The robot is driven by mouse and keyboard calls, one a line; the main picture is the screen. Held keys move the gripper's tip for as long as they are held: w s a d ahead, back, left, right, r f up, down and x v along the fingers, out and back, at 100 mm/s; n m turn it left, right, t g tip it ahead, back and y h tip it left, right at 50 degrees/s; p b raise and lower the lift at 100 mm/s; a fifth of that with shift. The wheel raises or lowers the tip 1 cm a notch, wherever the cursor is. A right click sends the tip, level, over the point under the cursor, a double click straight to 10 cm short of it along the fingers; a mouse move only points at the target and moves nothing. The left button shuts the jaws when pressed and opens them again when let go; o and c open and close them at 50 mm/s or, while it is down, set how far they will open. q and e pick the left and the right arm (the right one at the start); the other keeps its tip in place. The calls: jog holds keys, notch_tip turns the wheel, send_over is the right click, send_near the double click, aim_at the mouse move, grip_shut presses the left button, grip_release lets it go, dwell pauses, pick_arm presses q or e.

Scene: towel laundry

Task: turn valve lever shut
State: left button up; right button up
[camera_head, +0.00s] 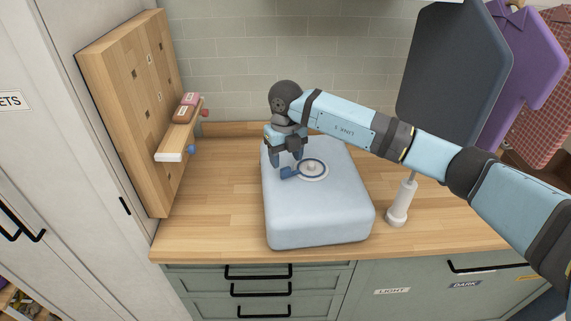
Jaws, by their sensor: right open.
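The valve sits on top of a pale blue, soft-looking block (318,217) on the wooden counter. My right gripper (287,161) is open, pointing down, just above and behind the lever. One finger is close to the lever's end; I cannot tell whether they touch. My left gripper is not in view.
A wooden pegboard (130,105) with a small shelf (180,138) stands at the left. The wooden counter (222,205) is bare left of the block.

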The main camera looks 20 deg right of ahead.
aim_at(286, 168)
jog(key=shift+f, duration=2.05)
grip_shut()
